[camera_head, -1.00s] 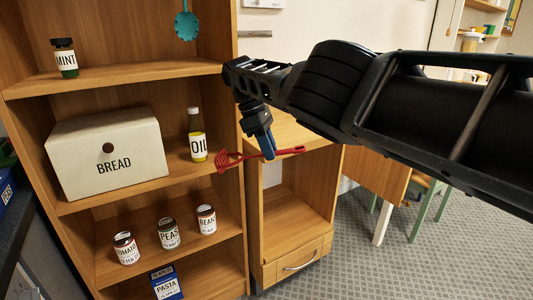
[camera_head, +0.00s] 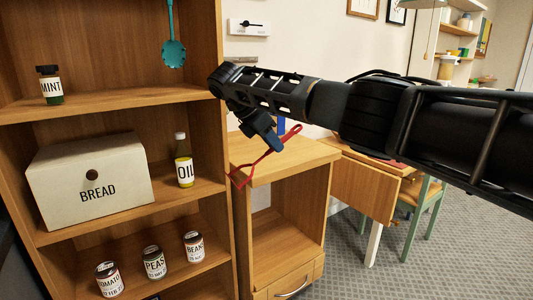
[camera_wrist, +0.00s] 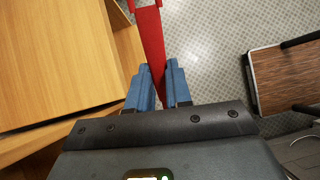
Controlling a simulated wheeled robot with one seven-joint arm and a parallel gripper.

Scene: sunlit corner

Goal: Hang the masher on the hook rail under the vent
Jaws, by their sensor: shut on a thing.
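The red masher (camera_head: 262,158) is in my gripper (camera_head: 270,142), held in the air in front of the wooden cabinet. It tilts, its head at the lower left and its handle end at the upper right. In the wrist view, the blue fingers of my gripper (camera_wrist: 158,82) are shut on the red masher (camera_wrist: 151,40). A short metallic bar (camera_head: 242,59) shows on the wall above my gripper, below a white plate with a dark mark (camera_head: 249,27); I cannot tell whether it is the hook rail. I cannot make out a vent.
A desk and chair (camera_head: 428,200) are at right.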

